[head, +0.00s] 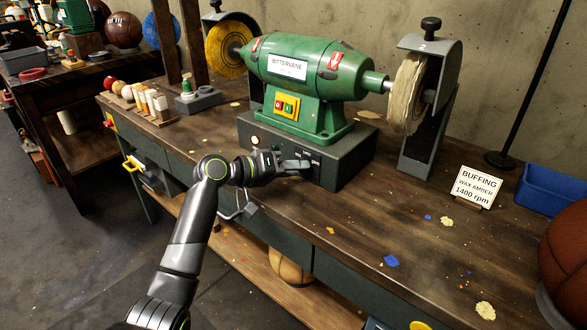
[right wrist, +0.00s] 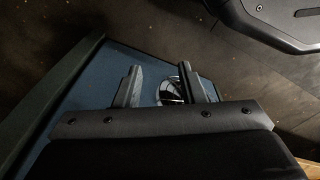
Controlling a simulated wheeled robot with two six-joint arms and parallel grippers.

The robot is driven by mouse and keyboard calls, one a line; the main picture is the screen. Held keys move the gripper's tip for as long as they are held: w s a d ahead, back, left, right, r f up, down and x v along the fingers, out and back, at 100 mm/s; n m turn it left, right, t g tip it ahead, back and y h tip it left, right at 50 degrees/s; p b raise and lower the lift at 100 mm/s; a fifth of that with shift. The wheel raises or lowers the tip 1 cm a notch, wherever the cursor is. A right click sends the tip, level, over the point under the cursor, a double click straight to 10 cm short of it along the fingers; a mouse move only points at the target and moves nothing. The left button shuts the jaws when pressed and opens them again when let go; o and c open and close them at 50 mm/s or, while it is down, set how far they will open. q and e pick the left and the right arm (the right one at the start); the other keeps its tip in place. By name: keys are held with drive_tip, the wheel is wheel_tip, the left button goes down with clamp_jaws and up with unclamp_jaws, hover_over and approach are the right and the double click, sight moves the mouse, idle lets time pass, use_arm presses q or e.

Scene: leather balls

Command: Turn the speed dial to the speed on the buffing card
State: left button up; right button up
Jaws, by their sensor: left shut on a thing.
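The green buffing machine (head: 308,78) stands on a dark grey base box (head: 345,160) on the bench. My left gripper (head: 302,165) is at the front face of that box, shut on the speed dial, which the fingers hide. Small pale marks show on the face beside the fingers, too small to read. The buffing card (head: 476,187) stands at the right and reads "BUFFING, WAX AMBER, 1400 rpm". My right gripper (right wrist: 162,88) shows only in the right wrist view, with its fingers apart.
A yellow wheel (head: 226,50) is on the machine's left and a cream wheel (head: 405,92) on its right. A blue bin (head: 550,190) and a brown ball (head: 568,255) stand at the right.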

use_arm(q)
drive_tip(key=shift+r, duration=0.1)
drive_tip(key=shift+d+m+y+p, duration=0.1)
drive_tip(key=shift+m+y+p, duration=0.3)
drive_tip(key=shift+m+p, duration=0.2)
drive_tip(key=m+y+p, duration=0.2)
drive_tip(key=m+t+y+p, duration=0.1)
drive_tip(key=m, duration=0.1)
drive_tip(key=shift+s+d+r, duration=0.15)
drive_tip(key=shift+r, duration=0.1)
drive_tip(key=shift+t, duration=0.3)
drive_tip(key=shift+f+m+t+y+p, duration=0.1)
drive_tip(key=shift+m+t+y+p, duration=0.2)
drive_tip(key=shift+m+y+p, duration=0.55)
drive_tip(key=shift+m, duration=0.35)
use_arm(e)
drive_tip(key=s+d+f, duration=0.2)
drive_tip(key=s+f, duration=0.4)
drive_tip(key=s, duration=0.1)
drive_tip(key=shift+s+d+f+n+h, duration=0.2)
drive_tip(key=shift+d+n+h, duration=0.15)
drive_tip(key=shift+n+h, duration=0.05)
drive_tip(key=shift+s, duration=0.1)
